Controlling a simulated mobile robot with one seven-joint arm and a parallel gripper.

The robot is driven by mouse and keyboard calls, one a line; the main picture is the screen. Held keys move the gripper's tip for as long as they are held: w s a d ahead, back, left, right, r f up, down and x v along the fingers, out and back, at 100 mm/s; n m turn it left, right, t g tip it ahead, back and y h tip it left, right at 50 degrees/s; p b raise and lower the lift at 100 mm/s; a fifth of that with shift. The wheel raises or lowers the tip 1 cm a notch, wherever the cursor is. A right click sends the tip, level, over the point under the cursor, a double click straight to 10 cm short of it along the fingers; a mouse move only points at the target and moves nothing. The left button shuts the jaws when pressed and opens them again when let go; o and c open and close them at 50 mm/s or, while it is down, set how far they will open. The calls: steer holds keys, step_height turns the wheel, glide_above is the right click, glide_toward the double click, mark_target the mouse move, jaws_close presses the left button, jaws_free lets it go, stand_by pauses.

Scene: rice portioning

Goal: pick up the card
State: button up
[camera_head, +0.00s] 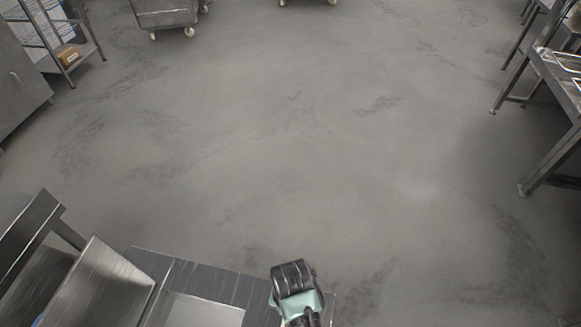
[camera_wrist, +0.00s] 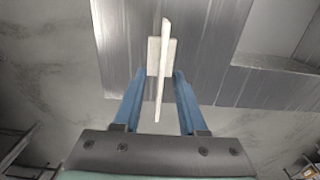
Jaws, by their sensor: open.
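The card (camera_wrist: 163,80) shows in the wrist view as a thin pale strip, seen nearly edge-on. It stands between the two blue fingers of my gripper (camera_wrist: 159,74). The fingers are apart, with a gap visible on each side of the card. A small pale block (camera_wrist: 153,58) shows beside the card; I cannot tell if it is a holder or part of it. In the head view my arm's black and mint end is at the bottom centre, over the counter, and the card and fingers are hidden there.
A steel counter (camera_head: 215,284) with a recessed pale area lies at the bottom left, with a raised steel panel (camera_head: 100,285) beside it. A steel table (camera_head: 560,80) stands at right, a cart (camera_head: 165,14) and rack with a box (camera_head: 69,56) at the back left. The middle floor is clear.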

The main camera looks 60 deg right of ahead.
steer(key=shift+f, duration=1.3)
steer(key=shift+f, duration=0.2)
jaws_close()
